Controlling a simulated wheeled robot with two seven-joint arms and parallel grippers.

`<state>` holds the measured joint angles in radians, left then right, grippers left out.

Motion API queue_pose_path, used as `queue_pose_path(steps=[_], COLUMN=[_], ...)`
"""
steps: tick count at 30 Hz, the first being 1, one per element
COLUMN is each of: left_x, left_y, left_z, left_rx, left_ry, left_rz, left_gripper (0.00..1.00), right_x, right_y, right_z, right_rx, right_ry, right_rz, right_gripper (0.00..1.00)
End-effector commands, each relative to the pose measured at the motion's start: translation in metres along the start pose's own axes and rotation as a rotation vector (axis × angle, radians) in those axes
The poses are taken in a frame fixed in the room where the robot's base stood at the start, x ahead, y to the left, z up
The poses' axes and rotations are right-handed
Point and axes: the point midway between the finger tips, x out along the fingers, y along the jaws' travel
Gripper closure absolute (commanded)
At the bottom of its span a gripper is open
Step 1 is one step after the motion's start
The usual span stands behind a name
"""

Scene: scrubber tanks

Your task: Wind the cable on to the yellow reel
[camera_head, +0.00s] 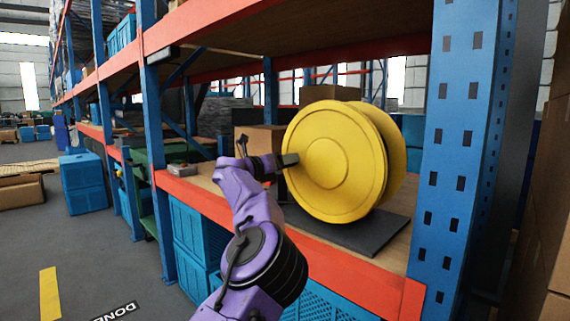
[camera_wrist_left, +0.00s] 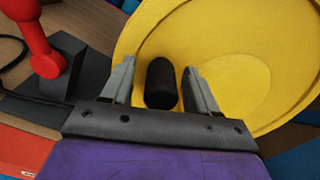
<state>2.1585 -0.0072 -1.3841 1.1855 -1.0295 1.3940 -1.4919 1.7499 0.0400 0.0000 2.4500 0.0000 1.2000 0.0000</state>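The yellow reel (camera_head: 335,162) stands upright over a dark base plate (camera_head: 350,233) on the shelf. In the left wrist view, its yellow face (camera_wrist_left: 225,45) fills the upper right, with a black crank knob (camera_wrist_left: 161,83) in front of it. My left gripper (camera_head: 290,160) is at the left side of the reel face. In the left wrist view, the fingers of my left gripper (camera_wrist_left: 160,88) are apart, one on each side of the knob, with small gaps. A black cable (camera_wrist_left: 14,50) curves on the wooden shelf at the left. My right gripper is out of view.
A red post (camera_wrist_left: 43,55) on a dark block (camera_wrist_left: 75,70) stands left of the gripper. The shelf's orange front beam (camera_head: 385,284) and blue upright (camera_head: 462,150) frame the reel. A cardboard box (camera_head: 260,140) is behind. Blue crates (camera_head: 195,230) sit below. The aisle floor at left is open.

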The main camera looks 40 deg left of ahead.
Motion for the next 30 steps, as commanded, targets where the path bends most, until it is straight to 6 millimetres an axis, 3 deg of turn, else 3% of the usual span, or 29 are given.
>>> queue_pose_path(steps=[10, 21, 25, 30], left_x=[-0.005, -0.086, -0.101, -0.105], left_y=[0.0, 0.001, 0.0, 0.0], left_z=[-0.002, -0.002, -0.001, -0.001], left_rx=[0.001, -0.001, 0.0, 0.0], left_ry=[0.003, 0.0, 0.001, 0.003], left_rz=[-0.001, 0.001, 0.0, -0.001], left_gripper=[0.41, 0.41, 0.41, 0.41], right_x=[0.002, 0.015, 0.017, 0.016], right_y=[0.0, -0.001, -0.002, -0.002], right_z=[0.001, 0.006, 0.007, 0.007], right_rx=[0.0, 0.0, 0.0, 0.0], right_ry=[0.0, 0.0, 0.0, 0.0], right_rz=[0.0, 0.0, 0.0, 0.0], right_gripper=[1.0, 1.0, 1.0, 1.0])
